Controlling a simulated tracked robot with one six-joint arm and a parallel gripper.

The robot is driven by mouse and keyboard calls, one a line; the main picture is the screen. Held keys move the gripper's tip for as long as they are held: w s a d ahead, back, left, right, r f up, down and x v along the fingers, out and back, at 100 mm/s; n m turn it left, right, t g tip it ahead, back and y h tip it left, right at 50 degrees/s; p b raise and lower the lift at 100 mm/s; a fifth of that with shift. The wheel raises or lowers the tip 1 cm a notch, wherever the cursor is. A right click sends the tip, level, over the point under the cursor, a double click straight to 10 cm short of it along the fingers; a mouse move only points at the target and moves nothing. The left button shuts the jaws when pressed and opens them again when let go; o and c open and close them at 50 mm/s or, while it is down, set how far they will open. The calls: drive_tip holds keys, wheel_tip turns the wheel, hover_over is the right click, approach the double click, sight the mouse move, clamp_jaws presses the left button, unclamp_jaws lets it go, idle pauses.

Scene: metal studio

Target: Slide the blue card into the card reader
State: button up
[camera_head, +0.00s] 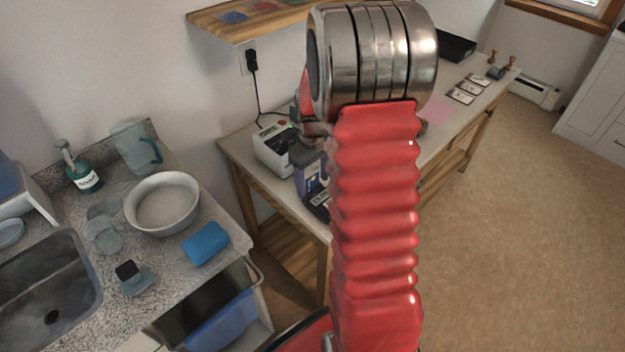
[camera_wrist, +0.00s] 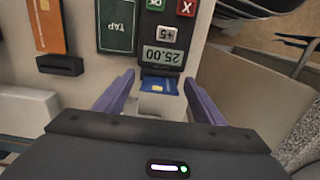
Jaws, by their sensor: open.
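The card reader (camera_wrist: 205,55) fills the upper part of the wrist view, with an upside-down "25.00" display and OK and X buttons. The blue card (camera_wrist: 158,86) shows just below the display, at the reader's near edge. Its far end meets the dark edge there; I cannot tell how deep it sits. My gripper (camera_wrist: 159,78) is open, its two purple fingers on either side of the card, with gaps visible between them and it. In the head view my red arm hides most of this area.
Left of the display are a green TAP pad (camera_wrist: 117,25) and an orange card picture (camera_wrist: 46,25) above a dark slot. In the head view a white device (camera_head: 272,150) stands on the bench behind. A sink counter (camera_head: 165,265) with a bowl (camera_head: 163,203) is at left.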

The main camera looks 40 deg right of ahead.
drive_tip(key=shift+r, duration=0.1)
wheel_tip(320, 180, up, 14)
drive_tip(key=shift+f, duration=0.2)
idle(0.4)
idle(0.9)
drive_tip(key=s+a+r+t, duration=0.2)
drive_tip(key=s+a+r, duration=0.2)
drive_tip(key=s+a, duration=0.4)
drive_tip(key=s+a+r+m+t, duration=0.1)
drive_tip(key=s+a+r+t, duration=0.2)
drive_tip(key=s+a, duration=0.6)
drive_tip(key=a+r, duration=0.1)
drive_tip(key=a, duration=0.5)
drive_tip(key=shift+s+r+m+t, duration=0.3)
drive_tip(key=shift+r, duration=0.05)
